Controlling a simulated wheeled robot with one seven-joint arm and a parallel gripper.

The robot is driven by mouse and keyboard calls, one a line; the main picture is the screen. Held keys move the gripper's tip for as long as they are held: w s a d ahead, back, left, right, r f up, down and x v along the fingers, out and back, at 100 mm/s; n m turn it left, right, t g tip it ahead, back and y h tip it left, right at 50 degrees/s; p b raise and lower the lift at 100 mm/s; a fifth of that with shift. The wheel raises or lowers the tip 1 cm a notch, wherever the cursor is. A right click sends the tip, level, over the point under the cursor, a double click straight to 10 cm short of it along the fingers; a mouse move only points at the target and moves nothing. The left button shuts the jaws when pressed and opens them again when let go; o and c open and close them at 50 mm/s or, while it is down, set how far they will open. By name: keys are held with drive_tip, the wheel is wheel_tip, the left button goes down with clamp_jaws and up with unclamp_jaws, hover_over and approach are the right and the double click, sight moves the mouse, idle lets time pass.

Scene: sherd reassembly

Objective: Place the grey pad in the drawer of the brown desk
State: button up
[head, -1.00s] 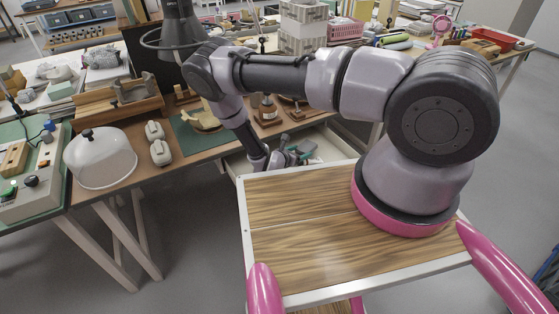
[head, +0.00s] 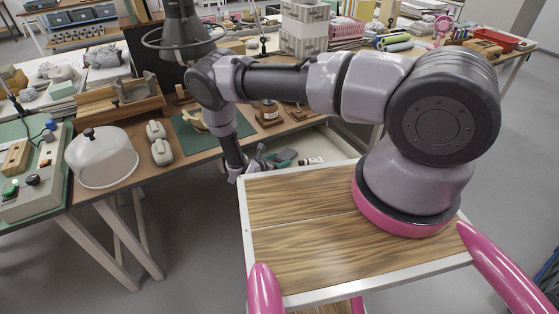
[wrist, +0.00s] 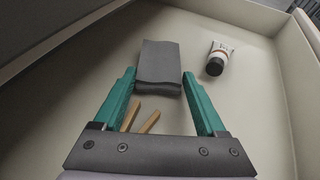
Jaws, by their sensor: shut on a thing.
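The grey pad (wrist: 160,62) is a dark flat block, seen in the wrist view between the green fingertips of my gripper (wrist: 159,78). My gripper is shut on it. The pad is over the pale floor of the open drawer (wrist: 240,125); I cannot tell whether it touches the floor. In the head view, the drawer (head: 322,147) sticks out from the brown desk (head: 205,153), and my gripper (head: 283,157) reaches into it from the left. The near part of the drawer is hidden behind my wooden deck.
A white tube with a dark cap (wrist: 216,59) lies in the drawer, right of the pad. Two wooden sticks (wrist: 140,117) show between the finger bases. The drawer floor to the right is clear. A glass dome (head: 100,158) stands on the desktop.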

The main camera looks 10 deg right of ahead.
drive_tip(key=shift+f, duration=0.1)
drive_tip(key=o, duration=1.4)
